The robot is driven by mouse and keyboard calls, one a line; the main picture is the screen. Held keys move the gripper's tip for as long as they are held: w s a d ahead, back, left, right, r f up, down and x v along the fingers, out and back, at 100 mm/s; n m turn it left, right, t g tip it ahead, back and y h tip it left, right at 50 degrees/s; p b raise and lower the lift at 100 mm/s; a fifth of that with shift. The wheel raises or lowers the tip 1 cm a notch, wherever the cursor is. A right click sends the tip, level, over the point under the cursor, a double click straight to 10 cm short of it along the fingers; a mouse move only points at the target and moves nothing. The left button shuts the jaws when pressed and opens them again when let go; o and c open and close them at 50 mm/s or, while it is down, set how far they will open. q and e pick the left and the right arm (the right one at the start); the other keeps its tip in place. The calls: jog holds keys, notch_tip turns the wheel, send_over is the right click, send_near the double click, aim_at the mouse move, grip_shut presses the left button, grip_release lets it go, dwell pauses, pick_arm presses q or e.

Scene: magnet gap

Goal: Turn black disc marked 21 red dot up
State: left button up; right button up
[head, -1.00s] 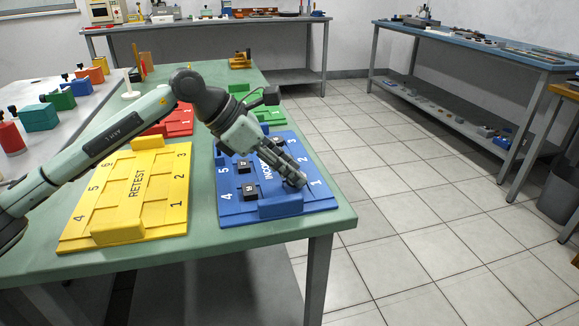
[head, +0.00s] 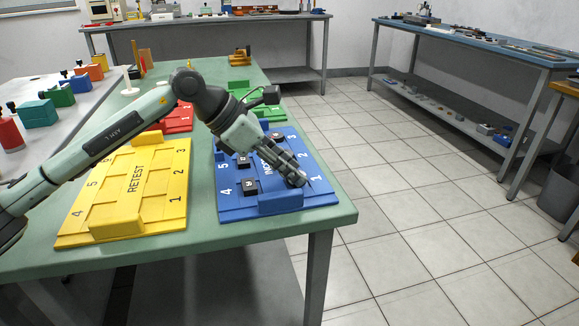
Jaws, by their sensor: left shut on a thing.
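My left gripper (head: 299,182) reaches down over the front right part of the blue board (head: 232,212), near its numbers 1 and 2. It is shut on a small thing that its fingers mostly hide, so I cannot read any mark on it. Several small black pieces sit on the blue board, one near number 4 (head: 250,187) and one near number 5 (head: 243,162). Their white marks are too small to read for certain. I cannot pick out a disc marked 21 or a red dot. My right gripper is not in view.
The yellow board (head: 148,213) marked RETEST lies left of the blue one on the green table (head: 200,225). Red (head: 182,118) and green boards lie behind. A white table with coloured blocks stands at left.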

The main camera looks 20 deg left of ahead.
pick_arm(q)
jog(key=shift+f, duration=0.2)
dwell(0.4)
jog(key=o, duration=1.3)
jog(key=shift+c, duration=0.2)
jog(key=c, duration=0.5)
jog(key=shift+r, duration=0.1)
jog(key=shift+r+p, duration=1.2)
jog(key=shift+r, duration=1)
jog(key=o, duration=0.5)
